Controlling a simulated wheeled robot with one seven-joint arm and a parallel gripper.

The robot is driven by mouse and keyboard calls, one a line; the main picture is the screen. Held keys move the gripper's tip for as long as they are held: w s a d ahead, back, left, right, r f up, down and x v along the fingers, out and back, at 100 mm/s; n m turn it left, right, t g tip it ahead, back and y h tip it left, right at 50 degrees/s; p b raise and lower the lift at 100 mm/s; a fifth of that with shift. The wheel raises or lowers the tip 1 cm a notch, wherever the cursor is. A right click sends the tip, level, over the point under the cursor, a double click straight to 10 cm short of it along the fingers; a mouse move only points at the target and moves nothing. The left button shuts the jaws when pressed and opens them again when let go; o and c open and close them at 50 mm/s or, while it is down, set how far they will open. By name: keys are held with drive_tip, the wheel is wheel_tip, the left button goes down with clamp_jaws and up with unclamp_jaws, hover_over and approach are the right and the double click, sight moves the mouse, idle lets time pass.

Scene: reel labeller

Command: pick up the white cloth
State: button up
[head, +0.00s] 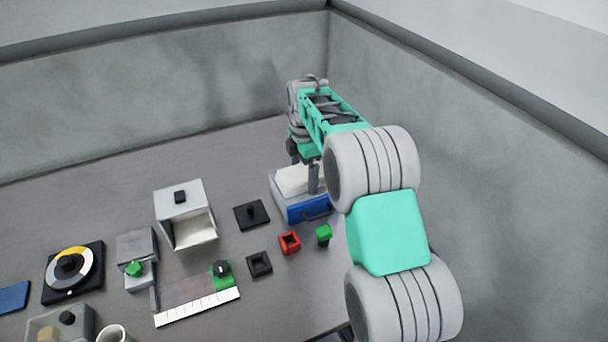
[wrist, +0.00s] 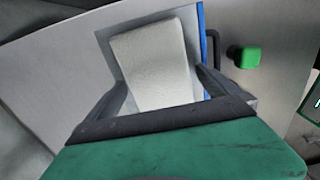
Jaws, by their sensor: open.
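The white cloth (head: 293,180) lies in a grey box with a blue front (head: 304,209) near the right wall in the head view. In the wrist view the cloth (wrist: 153,66) is a pale folded rectangle inside the box. My gripper (wrist: 157,82) is open, and its two fingers appear on either side of the cloth. In the head view my gripper (head: 312,180) is over the box, and my arm covers the box's right side. I cannot tell whether the fingers touch the cloth.
A green block (head: 323,233) and a red open box (head: 289,243) stand in front of the blue-fronted box. A black plate with a knob (head: 251,214) is to its left. A white open bin (head: 183,215) stands farther left. Grey walls close off the back and right.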

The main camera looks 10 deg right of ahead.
drive_tip(key=c, duration=1.4)
